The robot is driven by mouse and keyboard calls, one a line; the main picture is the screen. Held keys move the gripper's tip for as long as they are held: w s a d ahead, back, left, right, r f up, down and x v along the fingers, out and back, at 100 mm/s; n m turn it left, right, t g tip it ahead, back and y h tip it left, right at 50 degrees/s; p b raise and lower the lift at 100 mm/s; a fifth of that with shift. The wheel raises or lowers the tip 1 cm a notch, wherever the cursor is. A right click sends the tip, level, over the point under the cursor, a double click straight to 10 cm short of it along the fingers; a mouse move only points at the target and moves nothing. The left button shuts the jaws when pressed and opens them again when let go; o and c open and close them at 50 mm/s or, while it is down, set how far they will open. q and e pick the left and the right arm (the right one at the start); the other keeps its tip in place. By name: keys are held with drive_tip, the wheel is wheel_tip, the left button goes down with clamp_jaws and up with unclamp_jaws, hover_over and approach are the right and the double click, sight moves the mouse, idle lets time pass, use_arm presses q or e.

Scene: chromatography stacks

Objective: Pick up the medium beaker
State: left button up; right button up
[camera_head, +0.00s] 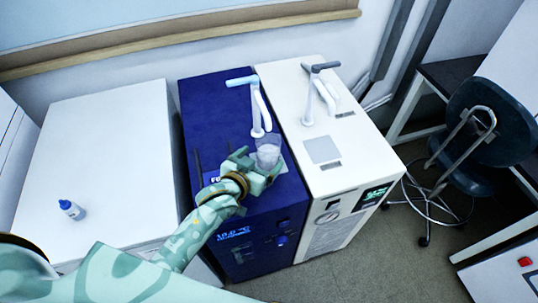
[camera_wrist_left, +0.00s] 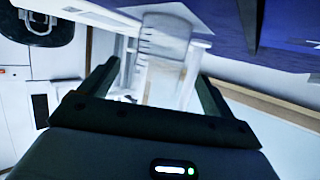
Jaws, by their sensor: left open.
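The medium beaker (camera_head: 268,152) is a clear, upright vessel on top of the dark blue machine (camera_head: 215,110), near its right side. My left gripper (camera_head: 262,170) is at the beaker, with its fingers spread on either side of it. In the left wrist view the beaker (camera_wrist_left: 165,65) shows between the two open fingers of the left gripper (camera_wrist_left: 158,95), with faint markings on its wall. I cannot tell whether either finger touches it. My right gripper is not in view.
A light blue spout arm (camera_head: 258,105) rises just behind the beaker. A white machine (camera_head: 335,150) with a grey-handled spout stands to the right. A white cabinet top (camera_head: 105,140) at left carries a small bottle (camera_head: 70,209). A dark chair (camera_head: 490,130) stands at far right.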

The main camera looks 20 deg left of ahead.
sight(273, 145)
use_arm(q)
drive_tip(key=shift+w+f, duration=0.1)
drive_tip(key=shift+w, duration=0.2)
drive_tip(key=b+x, duration=0.1)
drive_tip(key=x, duration=0.3)
drive_tip(key=shift+d+b, duration=0.1)
drive_tip(key=shift+b, duration=0.2)
drive_tip(key=shift+w+d+f, duration=0.1)
drive_tip(key=shift+w, duration=0.3)
drive_tip(key=shift+s, duration=0.1)
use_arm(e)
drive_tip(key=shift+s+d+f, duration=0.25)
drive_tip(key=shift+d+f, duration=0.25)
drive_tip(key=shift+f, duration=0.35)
use_arm(q)
drive_tip(key=shift+c, duration=0.3)
drive_tip(key=c, duration=1.3)
drive_tip(key=shift+o, duration=0.2)
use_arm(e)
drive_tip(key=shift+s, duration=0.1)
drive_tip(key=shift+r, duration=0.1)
